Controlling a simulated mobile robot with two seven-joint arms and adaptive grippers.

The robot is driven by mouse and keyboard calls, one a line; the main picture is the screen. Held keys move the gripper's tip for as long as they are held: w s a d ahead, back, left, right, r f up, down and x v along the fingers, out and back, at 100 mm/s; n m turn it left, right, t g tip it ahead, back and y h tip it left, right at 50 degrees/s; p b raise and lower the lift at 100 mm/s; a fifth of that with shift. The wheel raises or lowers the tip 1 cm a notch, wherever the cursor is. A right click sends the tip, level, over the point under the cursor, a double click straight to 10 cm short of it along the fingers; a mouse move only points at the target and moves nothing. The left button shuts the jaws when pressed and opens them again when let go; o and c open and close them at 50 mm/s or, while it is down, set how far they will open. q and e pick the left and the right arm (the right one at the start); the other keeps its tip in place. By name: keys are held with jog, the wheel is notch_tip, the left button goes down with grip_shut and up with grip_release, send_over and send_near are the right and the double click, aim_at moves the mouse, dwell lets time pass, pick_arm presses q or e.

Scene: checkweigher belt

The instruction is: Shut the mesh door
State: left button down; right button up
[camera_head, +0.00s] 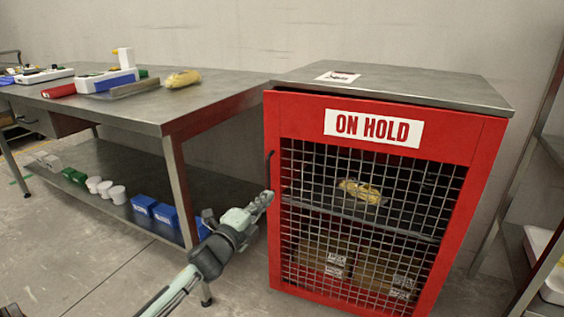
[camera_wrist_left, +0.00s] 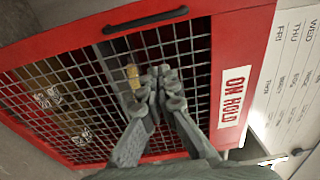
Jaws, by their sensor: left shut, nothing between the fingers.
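The mesh door (camera_head: 470,150) has a red frame, dark wire mesh and an "ON HOLD" sign, and stands at the front of the grey-topped cabinet (camera_head: 400,84). It looks nearly flush; a thin dark gap shows under the top, and I cannot tell if it is fully shut. Its black handle (camera_head: 269,168) is on the left edge. My left gripper (camera_head: 266,196) is shut and empty, at the door's left edge just below the handle. In the left wrist view my left gripper (camera_wrist_left: 164,76) is in front of the mesh door (camera_wrist_left: 240,60), beside the handle (camera_wrist_left: 145,20); contact is unclear.
Behind the mesh, a yellow bag (camera_head: 360,191) lies on a shelf with cardboard boxes (camera_head: 325,252) below. A steel table (camera_head: 135,108) with several items stands to the left. A rack (camera_head: 540,190) stands at the right. Floor in front is free.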

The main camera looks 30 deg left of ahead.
pick_arm(q)
jog(key=s+r+n+y, duration=0.1)
jog(key=y, duration=0.1)
pick_arm(e)
jog(key=s+d+f+g+h, duration=0.1)
jog(key=s+d+f+g, duration=0.1)
jog(key=s+d+g, duration=0.15)
pick_arm(q)
send_near(287, 168)
jog(key=w, duration=0.4)
jog(key=w+a, duration=0.1)
jog(key=shift+w+r, duration=0.25)
jog(key=shift+w, duration=0.15)
jog(key=shift+w+a, duration=0.1)
jog(key=shift+w, duration=0.35)
pick_arm(e)
jog(key=w+a+t, duration=0.1)
jog(key=a+r+t, duration=0.1)
jog(key=w+a+t+y, duration=0.1)
jog(key=shift+w+a+r, duration=0.3)
jog(key=shift+a+r, duration=0.05)
